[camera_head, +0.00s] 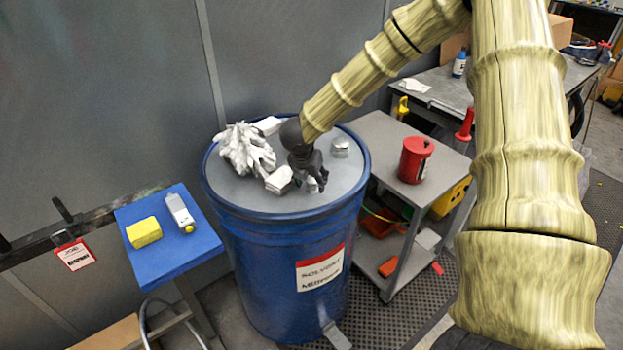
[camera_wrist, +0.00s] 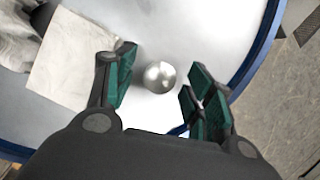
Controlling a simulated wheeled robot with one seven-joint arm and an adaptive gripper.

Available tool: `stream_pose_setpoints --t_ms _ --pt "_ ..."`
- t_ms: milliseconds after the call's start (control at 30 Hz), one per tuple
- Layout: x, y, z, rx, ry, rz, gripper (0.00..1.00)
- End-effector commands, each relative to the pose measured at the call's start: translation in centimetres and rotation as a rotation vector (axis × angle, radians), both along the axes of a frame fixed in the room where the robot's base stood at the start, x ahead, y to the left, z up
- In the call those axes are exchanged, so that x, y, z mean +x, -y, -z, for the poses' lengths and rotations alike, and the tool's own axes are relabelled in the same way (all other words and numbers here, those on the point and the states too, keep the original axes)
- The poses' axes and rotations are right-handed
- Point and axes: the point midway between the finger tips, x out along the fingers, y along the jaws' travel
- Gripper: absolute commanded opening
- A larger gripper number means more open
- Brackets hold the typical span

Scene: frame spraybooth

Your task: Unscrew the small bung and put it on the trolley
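The blue drum (camera_head: 275,260) has a grey lid. The small bung (camera_wrist: 160,76), round and silvery, sits on the lid between and just beyond my spread fingers in the wrist view. In the head view my gripper (camera_head: 312,184) is low over the lid and mostly hides that bung. My gripper (camera_wrist: 158,92) is open and empty, with green-padded fingers on both sides of the bung. I cannot tell its exact height above the lid. The trolley (camera_head: 378,130), with a grey top, stands right of the drum.
Crumpled white rag (camera_head: 247,150) and a pale block (camera_head: 279,180) lie on the lid's left side. Another silvery cap (camera_head: 340,147) stands at the lid's back right. A red can (camera_head: 415,160) stands on the trolley; the top around it is clear. A blue side table (camera_head: 165,265) stands left.

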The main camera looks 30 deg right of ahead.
Motion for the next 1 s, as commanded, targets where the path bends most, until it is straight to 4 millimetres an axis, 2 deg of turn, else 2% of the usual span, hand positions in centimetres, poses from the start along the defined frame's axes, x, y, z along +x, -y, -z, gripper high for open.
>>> stream_pose_setpoints --t_ms 33,233,267,300,400,567,800,1000 --pt "0.00 0.00 -0.01 0.000 0.000 0.000 0.42" --pt "0.00 0.01 -0.03 0.000 0.000 0.000 0.06" --pt "-0.01 0.02 -0.03 0.000 0.000 0.000 0.06" --pt "-0.01 0.02 -0.03 0.000 0.000 0.000 0.25" --pt "-0.01 0.02 -0.03 0.000 0.000 0.000 0.10" --pt "-0.04 0.08 -0.14 0.000 0.001 -0.043 0.10" --pt "-0.18 0.14 -0.31 0.001 0.000 -0.309 0.10" --pt "-0.15 0.19 -0.10 0.000 0.000 -0.401 0.10"
